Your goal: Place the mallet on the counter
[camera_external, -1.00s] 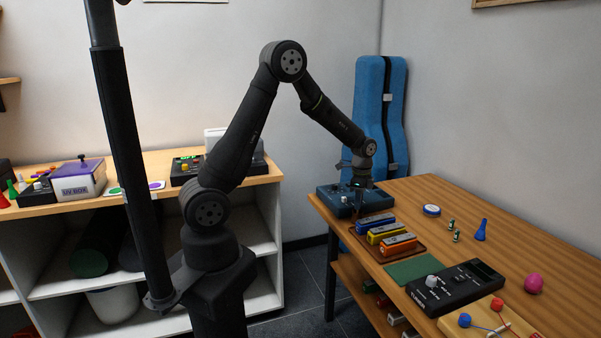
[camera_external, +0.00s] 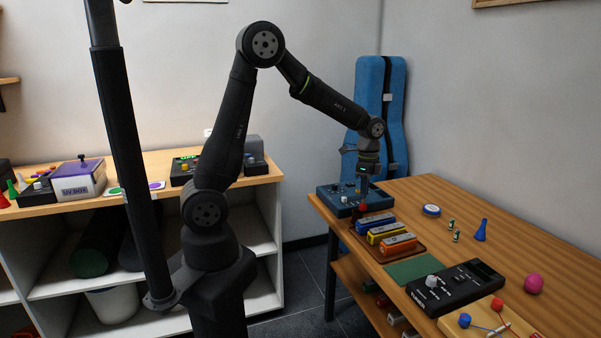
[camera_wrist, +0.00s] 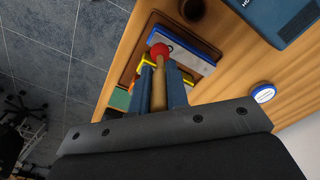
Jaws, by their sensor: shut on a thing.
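My gripper (camera_external: 364,190) is shut on the mallet and hangs above the far left end of the wooden counter (camera_external: 535,235). In the wrist view the mallet's wooden stick (camera_wrist: 158,92) lies between the two dark fingers, and its round red head (camera_wrist: 161,50) sticks out past their tips. In the external view the red head (camera_external: 362,208) shows small and dark under the fingers, near the blue device and the harmonicas. The stick is mostly hidden there.
A tray (camera_external: 423,251) of harmonicas (camera_external: 381,232) and a blue device (camera_external: 338,203) are close to the gripper. A green mat (camera_external: 411,270), black tuner (camera_external: 455,286), round tape (camera_external: 431,210), blue cone (camera_external: 481,230) and pink egg (camera_external: 533,284) stand further right. Bare wood lies between them.

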